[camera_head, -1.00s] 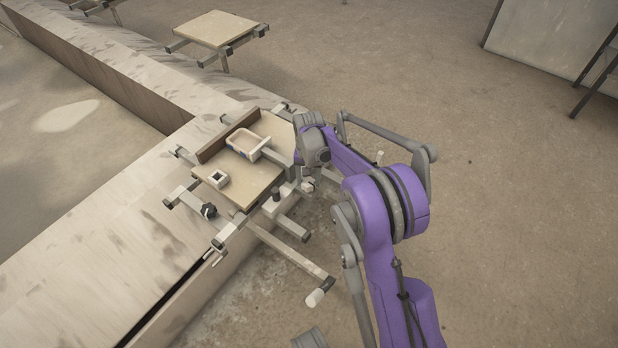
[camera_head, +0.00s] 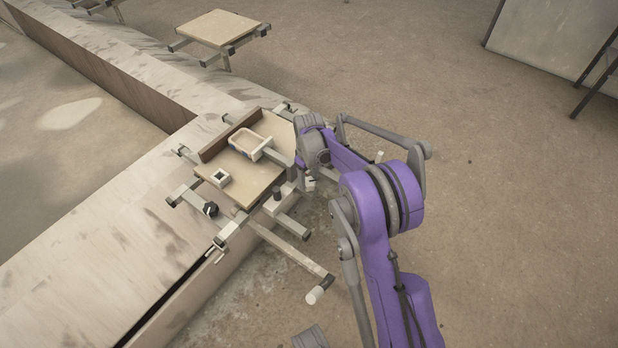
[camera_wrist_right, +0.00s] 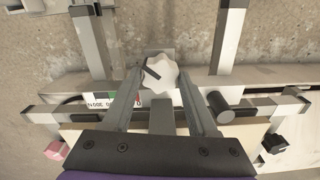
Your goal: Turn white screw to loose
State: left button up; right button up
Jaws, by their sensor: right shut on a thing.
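The white screw is a lobed white knob (camera_wrist_right: 160,74) with a dark pointer mark, in the upper middle of the right wrist view. The pointer runs toward the knob's upper left edge. My right gripper (camera_wrist_right: 161,72) has one finger on each side of the knob and is shut on it. A printed label strip (camera_wrist_right: 105,103) with small red and green marks lies beside the knob, partly hidden by the left finger. In the head view my right gripper (camera_head: 307,178) is at the right side of the carousel's board (camera_head: 262,175), and my wrist largely hides the knob. My left gripper is not in view.
A shallow tray (camera_head: 245,143) and a small square white block (camera_head: 220,178) stand on the board. A black cylinder (camera_wrist_right: 218,101) is right of my fingers. A long ledge (camera_head: 120,240) runs at left.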

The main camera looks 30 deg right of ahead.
aim_at(309, 181)
jog(key=n, duration=0.4)
jog(key=shift+n, duration=0.3)
jog(key=shift+n+p, duration=0.4)
jog(key=shift+n, duration=1.5)
jog(key=o, duration=1.4)
notch_tip(309, 181, up, 11)
jog(key=shift+f+p, duration=0.1)
jog(key=shift+p, duration=1)
